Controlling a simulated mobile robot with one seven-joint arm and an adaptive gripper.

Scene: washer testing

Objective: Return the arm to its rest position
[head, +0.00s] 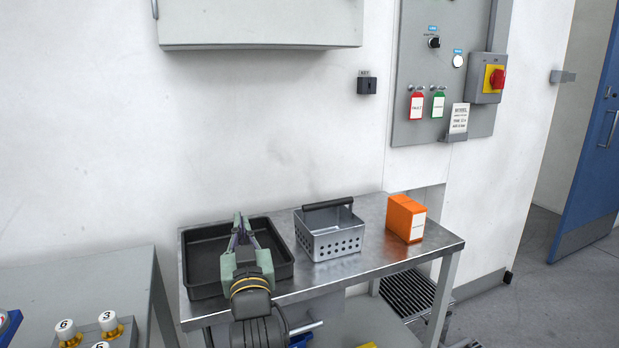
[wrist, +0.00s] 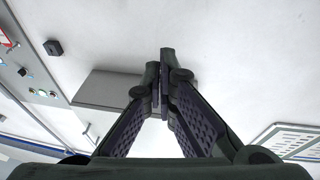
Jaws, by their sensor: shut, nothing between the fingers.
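My gripper (head: 241,222) is shut and empty, its fingertips meeting. In the head view it shows in front of or over the black tray (head: 283,267) on the metal table, its fingers pointing up and away. I cannot tell its exact height over the tray. In the wrist view the closed fingertips (wrist: 164,85) fill the middle, with the white wall behind them and nothing between them. My arm comes up from the bottom of the head view, in front of the table's near edge.
The metal table (head: 376,256) also holds a grey perforated basket (head: 335,245) and an orange box (head: 405,219). A grey cabinet (head: 260,22) hangs above. A control panel (head: 413,70) is on the wall at right. Numbered knobs (head: 108,322) stand at lower left. A blue door (head: 597,140) is far right.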

